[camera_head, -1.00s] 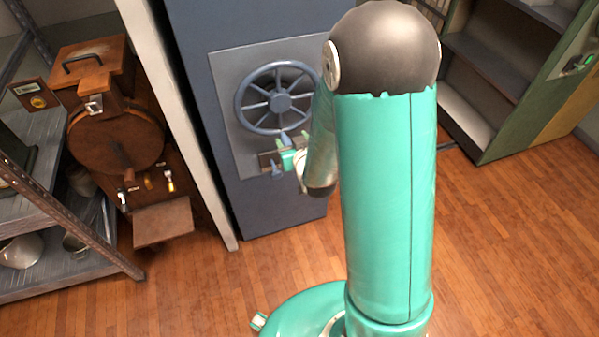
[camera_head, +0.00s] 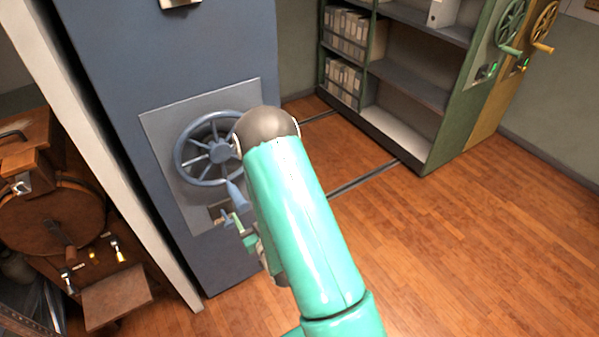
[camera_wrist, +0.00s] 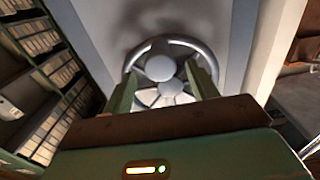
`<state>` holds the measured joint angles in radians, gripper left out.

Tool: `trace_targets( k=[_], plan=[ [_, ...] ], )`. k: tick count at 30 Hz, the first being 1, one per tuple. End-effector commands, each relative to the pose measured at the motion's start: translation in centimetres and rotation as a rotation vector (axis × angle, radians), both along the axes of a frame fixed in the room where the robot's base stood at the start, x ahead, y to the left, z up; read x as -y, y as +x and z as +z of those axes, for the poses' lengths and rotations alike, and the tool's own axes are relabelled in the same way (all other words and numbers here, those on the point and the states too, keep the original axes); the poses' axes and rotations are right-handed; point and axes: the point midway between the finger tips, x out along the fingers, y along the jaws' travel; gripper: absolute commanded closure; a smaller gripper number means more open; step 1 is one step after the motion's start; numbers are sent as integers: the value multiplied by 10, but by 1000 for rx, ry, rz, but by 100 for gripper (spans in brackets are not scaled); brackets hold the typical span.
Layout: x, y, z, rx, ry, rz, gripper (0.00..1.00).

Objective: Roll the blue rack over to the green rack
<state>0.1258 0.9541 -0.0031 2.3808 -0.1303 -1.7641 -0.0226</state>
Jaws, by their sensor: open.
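The blue rack (camera_head: 170,50) stands left of centre in the head view. Its end panel carries a grey-blue spoked handwheel (camera_head: 210,148) with a cone-shaped handle (camera_head: 236,194) low on its rim. The green rack (camera_head: 465,110) stands to the right, with its own green wheel (camera_head: 510,25). My gripper (camera_head: 230,220) is open, close to the handle at the lower part of the blue wheel. In the wrist view the blue rack's wheel (camera_wrist: 165,45) shows between and beyond the two fingers of my gripper (camera_wrist: 162,80). Contact with the handle cannot be told.
Floor rails (camera_head: 365,180) run between the racks, and the wooden floor there is clear. A yellow rack (camera_head: 497,105) stands beyond the green one. A brown wooden machine (camera_head: 60,220) is at the left, beside a pale wall edge (camera_head: 130,190).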

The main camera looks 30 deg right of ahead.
Motion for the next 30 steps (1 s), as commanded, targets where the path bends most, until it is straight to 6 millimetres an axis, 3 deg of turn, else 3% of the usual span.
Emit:
trace_targets(
  k=[20,30],
  plan=[
    [0,74,0,1,0,0,42],
    [0,80,0,-1,0,0,42]
  ],
)
